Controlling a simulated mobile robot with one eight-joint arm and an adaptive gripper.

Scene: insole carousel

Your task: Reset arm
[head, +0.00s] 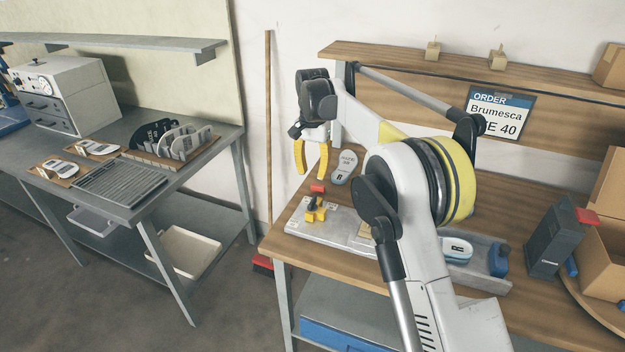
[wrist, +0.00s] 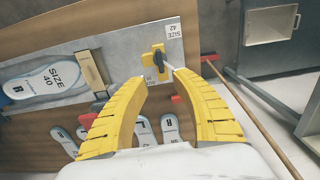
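My gripper (head: 312,158) hangs above the left end of the wooden workbench (head: 350,275), its yellow fingers pointing down. In the wrist view its fingers (wrist: 159,84) are apart with nothing held between them, so it is open. A light plate (head: 325,231) with a yellow clamp (head: 316,208) lies on the bench below it. The clamp also shows beyond the fingertips in the wrist view (wrist: 153,65). My arm hides part of the bench in the head view.
An order sign (head: 497,112) reads Brumesca. A dark bin (head: 553,240) and cardboard boxes (head: 607,245) stand right. A grey table (head: 215,151) with insole racks stands left.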

